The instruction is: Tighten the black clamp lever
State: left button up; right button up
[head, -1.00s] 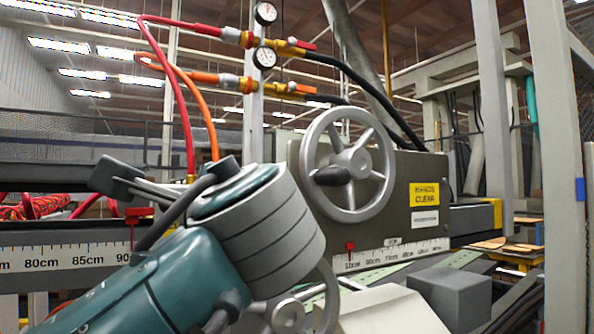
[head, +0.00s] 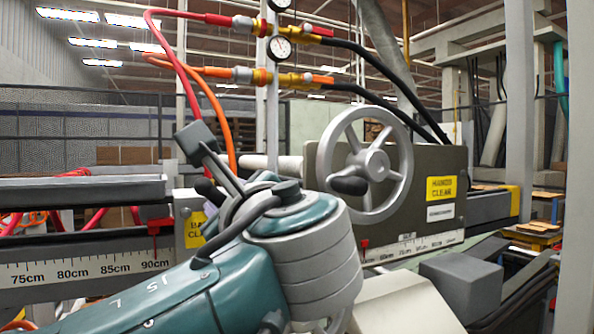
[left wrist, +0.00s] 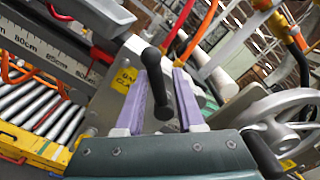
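The black clamp lever (left wrist: 151,58) shows in the left wrist view as a dark rounded grip on a stem, running down to a thick lower end. It stands in the gap between my left gripper's purple fingers (left wrist: 160,74). The fingers are open, and a gap shows on the lever's right; I cannot tell whether it touches the left finger. In the head view a black knob (head: 208,191), probably the lever, shows just left of my left gripper (head: 255,186). My wrist hides most of the fingers and the lever's base there. My right gripper is not in view.
A grey handwheel (head: 366,164) with a black knob stands close right of my left wrist. A ruler scale (head: 85,270) runs along the left. Red and orange hoses (head: 222,125) hang behind. A roller bed (left wrist: 45,105) lies left in the wrist view.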

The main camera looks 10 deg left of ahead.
pick_arm(q)
jog(key=s+d+r+m+p, duration=0.1)
jog(key=s+d+m+p, duration=0.4)
jog(key=d+m+p, duration=0.3)
jog(key=p, duration=0.3)
jog(key=shift+s+r+m+p, duration=0.2)
jog(key=shift+m+p, duration=0.1)
jog(key=shift+m, duration=0.1)
dwell(1.0)
jog(key=shift+f, duration=0.1)
